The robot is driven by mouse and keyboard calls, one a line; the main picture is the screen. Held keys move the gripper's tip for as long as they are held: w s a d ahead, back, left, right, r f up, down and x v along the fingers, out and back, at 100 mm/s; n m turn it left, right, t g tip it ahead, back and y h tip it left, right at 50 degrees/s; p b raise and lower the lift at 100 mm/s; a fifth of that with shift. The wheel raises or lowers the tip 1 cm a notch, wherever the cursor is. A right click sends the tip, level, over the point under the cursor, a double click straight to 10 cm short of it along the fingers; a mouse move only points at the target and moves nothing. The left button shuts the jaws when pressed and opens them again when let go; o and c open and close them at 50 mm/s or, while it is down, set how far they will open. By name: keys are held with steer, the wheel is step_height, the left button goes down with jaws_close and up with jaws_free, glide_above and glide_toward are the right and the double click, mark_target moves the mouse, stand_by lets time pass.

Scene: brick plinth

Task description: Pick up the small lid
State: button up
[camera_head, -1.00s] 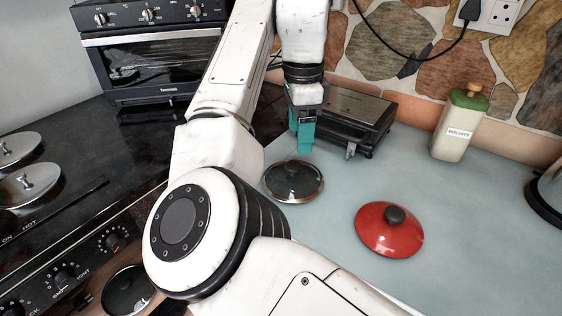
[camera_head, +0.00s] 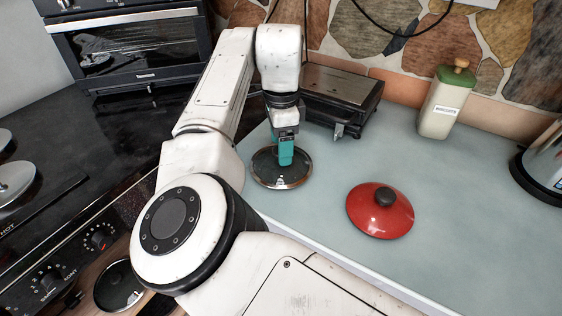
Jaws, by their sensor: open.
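Two lids lie on the pale blue-grey worktop. A dark glass lid with a metal rim (camera_head: 266,178) lies near the worktop's left edge. A red lid with a black knob (camera_head: 365,214) lies to its right and nearer the camera, and looks slightly larger. My gripper (camera_head: 286,160) points down with teal fingers over the middle of the glass lid. It is open. The fingers cover the glass lid's knob, so I cannot tell whether they touch it or straddle it.
A black and silver grill press (camera_head: 335,88) stands close behind my gripper. A green-topped biscuit jar (camera_head: 441,108) stands at the back right, and a kettle (camera_head: 542,165) at the right edge. The stove (camera_head: 75,250) is at left. The worktop around the red lid is clear.

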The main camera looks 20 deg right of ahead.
steer(key=shift+f, duration=0.55)
jaws_close()
stand_by(0.4)
